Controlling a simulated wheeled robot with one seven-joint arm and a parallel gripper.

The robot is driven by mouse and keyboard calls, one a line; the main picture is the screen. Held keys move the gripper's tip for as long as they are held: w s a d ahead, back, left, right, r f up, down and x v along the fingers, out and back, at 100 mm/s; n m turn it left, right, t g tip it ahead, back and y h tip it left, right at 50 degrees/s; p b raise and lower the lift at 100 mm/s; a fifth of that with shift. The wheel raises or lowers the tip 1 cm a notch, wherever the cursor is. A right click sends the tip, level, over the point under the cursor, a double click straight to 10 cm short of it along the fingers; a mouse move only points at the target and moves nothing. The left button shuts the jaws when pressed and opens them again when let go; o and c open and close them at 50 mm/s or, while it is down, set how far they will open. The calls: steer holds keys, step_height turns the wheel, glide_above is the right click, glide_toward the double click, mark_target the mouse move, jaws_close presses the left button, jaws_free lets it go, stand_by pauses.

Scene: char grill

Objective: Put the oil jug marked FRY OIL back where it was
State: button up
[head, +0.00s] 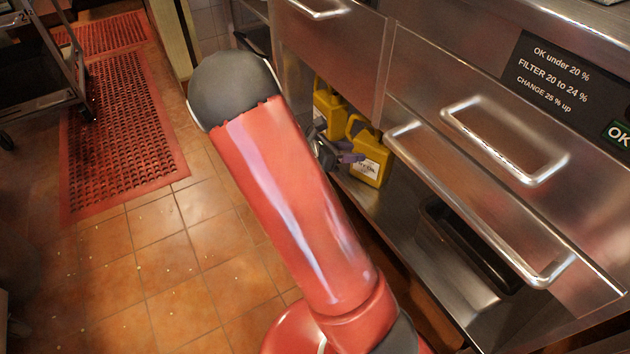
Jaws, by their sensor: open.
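Two yellow jugs stand on the low shelf of the steel cabinet in the head view. The nearer jug (373,155) has a white label on its front, too small and partly blurred to read with certainty. The farther jug (327,100) stands behind it to the left, and no readable label shows on it. My gripper (352,152) is open, at the left side of the nearer jug and close to its handle. My red arm hides part of the shelf, and I cannot tell whether the fingers touch the jug.
A black tray (465,245) sits on the same shelf to the right. Steel drawers with bar handles (505,145) overhang the shelf. A sign (560,80) is on the cabinet's upper front. The tiled floor (160,270) at left is open, with red mats (115,130) and a wheeled cart (45,70).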

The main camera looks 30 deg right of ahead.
steer(key=s+a+r+m+t+y, duration=0.6)
steer(key=s+a+r+m+y, duration=0.8)
steer(key=s+a+r+m, duration=0.3)
steer(key=s+a+m, duration=0.2)
steer(key=s+a, duration=0.1)
steer(key=shift+r+t, duration=0.2)
steer(key=shift+t, duration=0.1)
